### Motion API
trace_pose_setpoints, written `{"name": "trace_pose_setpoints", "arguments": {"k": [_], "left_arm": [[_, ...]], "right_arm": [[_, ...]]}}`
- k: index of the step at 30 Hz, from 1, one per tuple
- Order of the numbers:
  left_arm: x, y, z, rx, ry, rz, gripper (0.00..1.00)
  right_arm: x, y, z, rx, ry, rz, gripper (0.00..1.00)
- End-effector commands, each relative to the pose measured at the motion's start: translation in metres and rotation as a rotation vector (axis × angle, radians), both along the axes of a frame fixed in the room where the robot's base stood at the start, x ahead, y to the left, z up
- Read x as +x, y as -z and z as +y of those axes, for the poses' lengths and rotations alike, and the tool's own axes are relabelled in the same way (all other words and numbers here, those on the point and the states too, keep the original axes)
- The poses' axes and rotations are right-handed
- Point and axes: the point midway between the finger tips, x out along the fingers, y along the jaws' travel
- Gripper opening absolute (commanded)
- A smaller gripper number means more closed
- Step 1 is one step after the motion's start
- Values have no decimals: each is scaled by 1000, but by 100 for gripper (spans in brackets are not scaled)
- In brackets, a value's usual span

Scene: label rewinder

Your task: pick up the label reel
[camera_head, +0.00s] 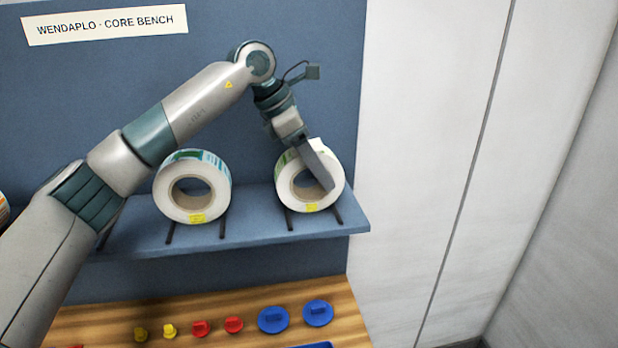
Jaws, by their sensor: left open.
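Two white label reels stand upright on dark stands on the blue shelf. One label reel (167,202) with teal print is at the middle, and another label reel (285,184) with green print is at the right end. Each has a yellow tag low on its face. My left gripper (324,178) reaches down in front of the right reel, its fingers overlapping the core hole and right side of the ring. It is open. I cannot tell whether a finger is inside the core or touching the reel. My right gripper is not in view.
The blue shelf (262,232) ends just right of the right reel. Below, a wooden bench (200,304) holds yellow, red and blue (318,313) plugs. A blue back panel (100,80) with a sign stands behind. An orange-edged item shows at the far left.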

Motion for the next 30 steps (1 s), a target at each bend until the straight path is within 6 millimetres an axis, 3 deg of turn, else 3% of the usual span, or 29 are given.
{"name": "trace_pose_setpoints", "arguments": {"k": [1,6,8,9,20,30], "left_arm": [[0,0,0,0,0,0,59],[0,0,0,0,0,0,18],[0,0,0,0,0,0,4],[0,-2,0,-2,0,-2,1],[0,-5,0,-1,-1,-3,1],[0,-35,-1,-1,1,-5,1]], "right_arm": [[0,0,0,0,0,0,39],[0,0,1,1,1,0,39],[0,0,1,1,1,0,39],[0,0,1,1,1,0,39],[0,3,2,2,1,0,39],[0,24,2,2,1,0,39]]}}
